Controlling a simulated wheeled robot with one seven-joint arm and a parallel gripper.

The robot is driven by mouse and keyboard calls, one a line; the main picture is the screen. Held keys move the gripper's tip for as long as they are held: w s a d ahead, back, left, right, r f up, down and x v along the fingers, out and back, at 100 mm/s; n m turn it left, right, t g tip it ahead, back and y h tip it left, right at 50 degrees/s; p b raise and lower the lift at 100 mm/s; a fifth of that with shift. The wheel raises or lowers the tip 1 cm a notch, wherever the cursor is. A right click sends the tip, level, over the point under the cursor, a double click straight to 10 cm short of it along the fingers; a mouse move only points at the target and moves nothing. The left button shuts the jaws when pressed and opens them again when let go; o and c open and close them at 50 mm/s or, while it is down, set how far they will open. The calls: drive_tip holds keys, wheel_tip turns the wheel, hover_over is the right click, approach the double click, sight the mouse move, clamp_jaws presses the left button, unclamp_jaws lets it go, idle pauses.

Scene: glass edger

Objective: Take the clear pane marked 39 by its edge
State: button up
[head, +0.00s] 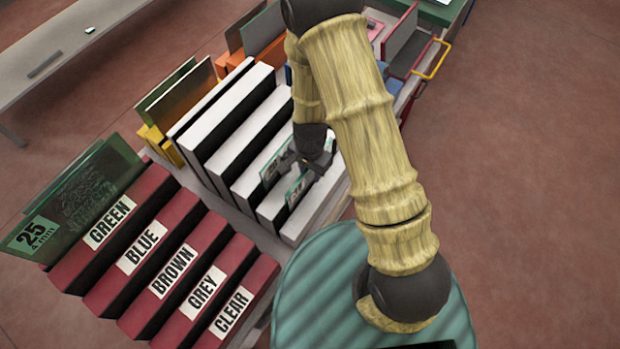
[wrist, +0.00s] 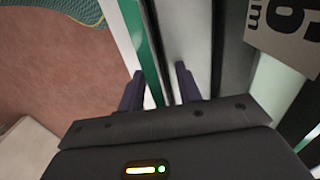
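My gripper (head: 308,172) is down at the white rack, partly hidden by my arm. In the wrist view its two dark fingers (wrist: 160,86) are apart. The green edge of a clear pane (wrist: 148,45) runs between them, nearer the left finger, with a gap to the right finger. In the head view this pane (head: 298,190) stands in a white slot by the gripper, its label too small to read. A second labelled pane (head: 274,162) stands one slot further left; its label ends in 6 in the wrist view (wrist: 285,35). I cannot read a 39 anywhere.
The red rack (head: 150,315) with slots marked GREEN, BLUE, BROWN, GREY and CLEAR stands at lower left. A green pane (head: 75,205) marked 25 stands in its GREEN slot. Yellow and orange racks (head: 160,145) with darker panes stand behind. The floor at right is clear.

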clamp_jaws()
drive_tip(key=shift+r, duration=0.1)
drive_tip(key=shift+w+r, duration=0.1)
drive_tip(key=shift+r, duration=0.75)
wheel_tip(320, 180, up, 16)
drive_tip(key=shift+r, duration=0.15)
